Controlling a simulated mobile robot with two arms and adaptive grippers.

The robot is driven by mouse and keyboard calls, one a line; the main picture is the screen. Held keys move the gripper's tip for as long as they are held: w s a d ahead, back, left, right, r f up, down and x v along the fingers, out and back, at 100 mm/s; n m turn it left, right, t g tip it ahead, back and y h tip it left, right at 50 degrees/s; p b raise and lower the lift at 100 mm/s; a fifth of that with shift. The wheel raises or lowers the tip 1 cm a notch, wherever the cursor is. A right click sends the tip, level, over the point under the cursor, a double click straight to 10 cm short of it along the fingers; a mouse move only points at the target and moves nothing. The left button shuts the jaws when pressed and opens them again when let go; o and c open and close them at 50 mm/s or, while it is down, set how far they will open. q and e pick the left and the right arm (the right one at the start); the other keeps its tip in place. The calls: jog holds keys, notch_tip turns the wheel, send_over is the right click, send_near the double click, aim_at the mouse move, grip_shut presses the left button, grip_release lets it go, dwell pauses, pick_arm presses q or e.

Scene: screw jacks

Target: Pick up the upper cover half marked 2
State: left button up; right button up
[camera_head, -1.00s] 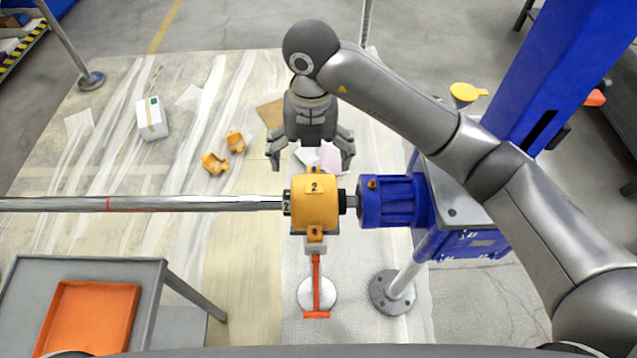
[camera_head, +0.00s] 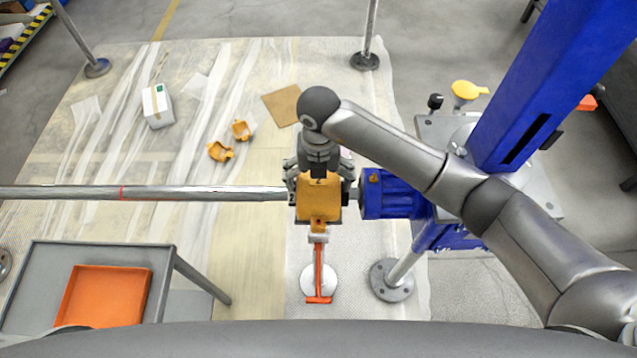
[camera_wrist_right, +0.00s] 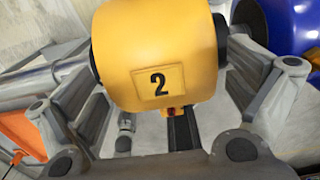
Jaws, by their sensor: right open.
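The yellow upper cover half marked 2 (camera_head: 318,203) sits on the shaft, left of the blue motor-like unit. In the right wrist view the cover (camera_wrist_right: 160,55) fills the upper middle, with its black 2 label facing the camera. My right gripper (camera_head: 318,185) is open at the cover's far side, partly hiding it in the head view. In the wrist view its fingers stand on either side of the cover; whether they touch it is unclear. My left gripper is not in view.
The long shaft (camera_head: 200,193) runs left from the cover, and the blue unit (camera_head: 388,194) stands close right. An orange-handled stand (camera_head: 319,270) is below. Two yellow pieces (camera_head: 221,151) lie on the floor sheet. A grey table (camera_head: 165,262) holds an orange tray (camera_head: 148,300).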

jog(key=shift+c, duration=0.3)
jog(key=c, duration=1)
jog(key=shift+w+r, duration=0.1)
jog(key=shift+r, duration=0.1)
